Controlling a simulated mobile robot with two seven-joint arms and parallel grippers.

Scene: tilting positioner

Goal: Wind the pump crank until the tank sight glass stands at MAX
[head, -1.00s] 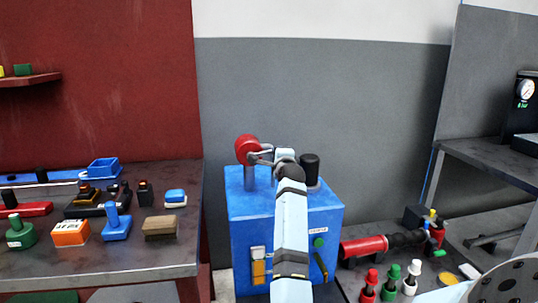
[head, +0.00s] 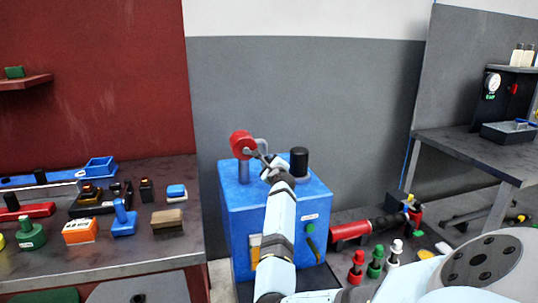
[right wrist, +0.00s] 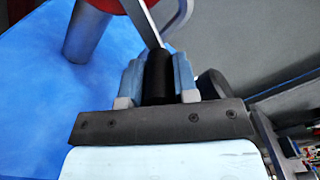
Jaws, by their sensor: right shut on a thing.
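The blue pump tank (head: 232,205) stands in the middle of the head view. A red crank hub (head: 242,144) sits on a post at its top. My right gripper (head: 275,168) is at the end of the crank, right of and a little below the hub. In the right wrist view, its blue-grey finger pads are shut on the black crank handle (right wrist: 158,77), with the grey crank arm (right wrist: 144,24) running up from it. The sight glass (head: 255,241) on the tank front shows pale above yellow, partly behind my arm; its marks are too small to read. My left gripper is out of view.
A black cap (head: 299,160) stands on the tank top, close right of the gripper. A workbench (head: 150,250) with blocks and tools is at left. A red-and-black cylinder (head: 352,231) and several coloured knobs lie at right.

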